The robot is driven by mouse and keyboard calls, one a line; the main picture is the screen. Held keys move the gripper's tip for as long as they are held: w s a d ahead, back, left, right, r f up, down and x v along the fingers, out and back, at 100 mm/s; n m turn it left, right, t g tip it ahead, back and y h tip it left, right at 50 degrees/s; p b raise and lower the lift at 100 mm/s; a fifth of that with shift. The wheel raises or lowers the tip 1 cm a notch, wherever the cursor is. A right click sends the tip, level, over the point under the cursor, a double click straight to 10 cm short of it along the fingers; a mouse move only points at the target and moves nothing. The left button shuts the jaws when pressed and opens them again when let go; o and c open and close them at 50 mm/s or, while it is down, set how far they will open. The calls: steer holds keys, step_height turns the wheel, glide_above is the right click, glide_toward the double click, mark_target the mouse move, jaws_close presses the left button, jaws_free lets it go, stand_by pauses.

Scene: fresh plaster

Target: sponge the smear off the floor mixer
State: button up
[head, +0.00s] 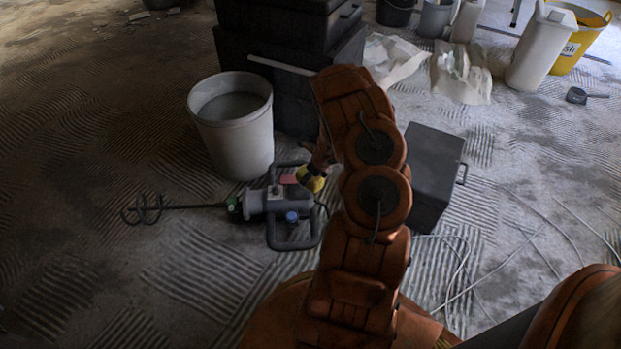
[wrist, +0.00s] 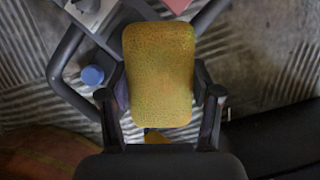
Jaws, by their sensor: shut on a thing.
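The floor mixer (head: 272,201) lies on the floor, its grey body inside a dark tube frame and its whisk pointing left. In the wrist view part of its frame (wrist: 63,60) shows at the upper left. My gripper (wrist: 160,97) is shut on the yellow sponge (wrist: 160,65), one finger on each side. In the head view the sponge (head: 312,183) is at the right end of the mixer, partly hidden by my arm. I cannot tell whether it touches the mixer. A reddish patch (head: 289,179) shows on the mixer near the sponge; it also shows in the wrist view (wrist: 255,7).
A white bucket (head: 232,135) stands just behind the mixer. Dark stacked cases (head: 285,45) stand behind it. A dark box (head: 435,170) stands right of my arm, with loose cable (head: 465,265) on the floor nearby. The floor left of the mixer is clear.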

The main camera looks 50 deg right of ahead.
steer(key=shift+r, duration=0.95)
steer(key=shift+p, duration=0.3)
steer(key=shift+r+p, duration=0.4)
steer(key=shift+r, duration=1.1)
